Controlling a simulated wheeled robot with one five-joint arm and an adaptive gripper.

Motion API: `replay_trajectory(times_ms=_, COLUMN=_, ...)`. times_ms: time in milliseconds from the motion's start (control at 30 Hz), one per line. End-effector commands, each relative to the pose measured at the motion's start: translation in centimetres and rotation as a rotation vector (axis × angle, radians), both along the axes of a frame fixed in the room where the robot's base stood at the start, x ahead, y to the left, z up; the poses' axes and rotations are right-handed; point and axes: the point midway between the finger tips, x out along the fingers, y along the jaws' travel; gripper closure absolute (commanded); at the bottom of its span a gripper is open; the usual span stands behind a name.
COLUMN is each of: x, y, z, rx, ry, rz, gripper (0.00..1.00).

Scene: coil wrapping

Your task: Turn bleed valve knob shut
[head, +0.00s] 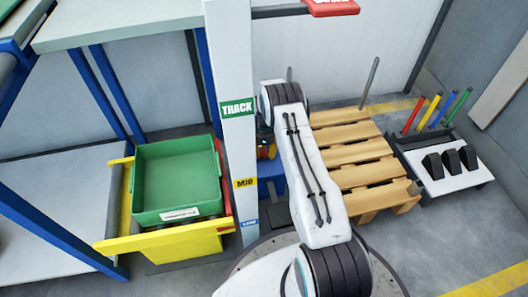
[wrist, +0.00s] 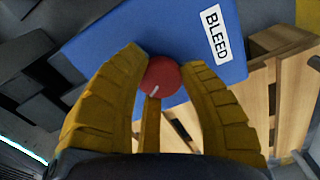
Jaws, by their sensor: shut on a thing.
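The bleed valve knob (wrist: 160,76) is red and round with a short white mark on its face. It shows in the wrist view in front of a blue panel with a white "BLEED" label (wrist: 213,36). My gripper (wrist: 165,72) has yellow ribbed fingers, and they are closed around the knob from both sides. In the head view my arm hides the knob, and a bit of the blue box (head: 272,168) shows beside the white post.
A wooden pallet (head: 352,155) lies right of my arm. A white stand (head: 447,170) with black blocks and coloured rods is farther right. A green bin (head: 175,180) sits in a yellow frame on the left. A white post (head: 232,110) with a "TRACK" label stands close to my arm.

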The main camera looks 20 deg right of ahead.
Motion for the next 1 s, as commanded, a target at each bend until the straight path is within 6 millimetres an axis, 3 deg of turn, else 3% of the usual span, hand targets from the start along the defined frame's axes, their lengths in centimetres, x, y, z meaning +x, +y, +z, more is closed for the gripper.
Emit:
replay_trajectory(times_ms=500, x=-0.05, y=0.0, z=-0.22, rx=0.0, ry=0.0, rz=-0.42, gripper=0.95)
replay_trajectory(times_ms=1000, x=-0.07, y=0.0, z=-0.22, rx=0.001, ry=0.001, rz=-0.573, gripper=0.95)
